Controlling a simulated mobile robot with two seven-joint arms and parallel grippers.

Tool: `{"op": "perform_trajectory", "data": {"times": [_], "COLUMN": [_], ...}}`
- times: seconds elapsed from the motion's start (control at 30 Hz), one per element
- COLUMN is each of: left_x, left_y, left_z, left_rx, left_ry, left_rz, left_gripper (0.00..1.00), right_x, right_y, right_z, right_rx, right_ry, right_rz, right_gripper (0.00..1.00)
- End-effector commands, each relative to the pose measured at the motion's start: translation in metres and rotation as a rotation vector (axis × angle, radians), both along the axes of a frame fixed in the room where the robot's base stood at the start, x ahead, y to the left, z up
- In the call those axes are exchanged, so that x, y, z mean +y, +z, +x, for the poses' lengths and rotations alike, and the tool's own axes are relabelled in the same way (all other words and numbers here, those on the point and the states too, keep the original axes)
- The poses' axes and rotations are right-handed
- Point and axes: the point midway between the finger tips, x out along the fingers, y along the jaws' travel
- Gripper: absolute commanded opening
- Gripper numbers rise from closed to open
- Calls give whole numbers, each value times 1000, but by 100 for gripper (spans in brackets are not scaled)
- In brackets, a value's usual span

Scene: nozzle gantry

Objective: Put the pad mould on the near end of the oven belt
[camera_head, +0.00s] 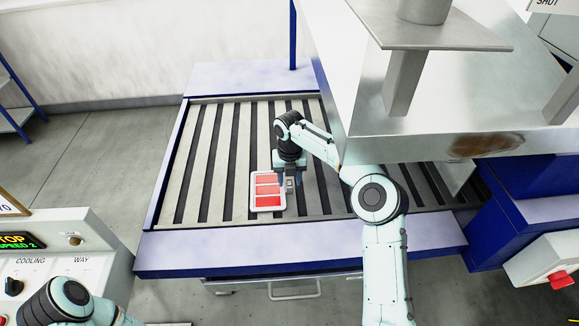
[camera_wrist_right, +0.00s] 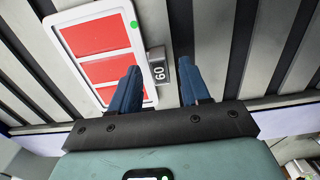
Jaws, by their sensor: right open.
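The pad mould (camera_head: 267,191) is a white tray with three red pads and a green dot at a corner. It appears to lie flat on the pale slats of the oven belt (camera_head: 205,160), near its front edge. A grey tab marked 60 (camera_wrist_right: 158,68) sticks out from its right side. My right gripper (camera_head: 289,183) is open at the tab. In the right wrist view its blue fingers (camera_wrist_right: 159,80) stand either side of the tab, apparently not clamped on it. My left arm shows at the bottom left, but its gripper is out of view.
A metal oven hood (camera_head: 440,110) hangs over the right part of the belt. A blue frame (camera_head: 290,250) edges the belt. A control panel (camera_head: 60,255) stands at the lower left, and a red-buttoned box (camera_head: 550,272) at the right. Bare slats lie left of the mould.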

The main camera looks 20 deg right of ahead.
Motion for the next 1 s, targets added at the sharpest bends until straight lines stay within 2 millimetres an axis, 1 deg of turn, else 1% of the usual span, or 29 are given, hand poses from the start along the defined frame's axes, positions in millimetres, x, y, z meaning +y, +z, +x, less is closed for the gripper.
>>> {"op": "perform_trajectory", "data": {"times": [0.3,0.4,0.5,0.6,0.7,1.0], "left_x": [0,0,0,0,0,0], "left_y": [0,0,0,0,0,0], "left_z": [0,0,0,0,0,0], "left_rx": [0,0,0,0,0,0], "left_ry": [0,0,0,0,0,0], "left_rz": [0,0,0,0,0,0], "left_gripper": [43,43,43,43,43,43], "right_x": [1,1,0,0,0,0], "right_y": [69,89,100,108,112,113], "right_z": [1,0,1,0,0,0], "right_rx": [-6,-6,-3,-2,0,0], "right_ry": [-1,0,-1,1,0,1], "right_rz": [0,1,0,0,1,0], "right_gripper": [46,46,46,46,46,46]}}
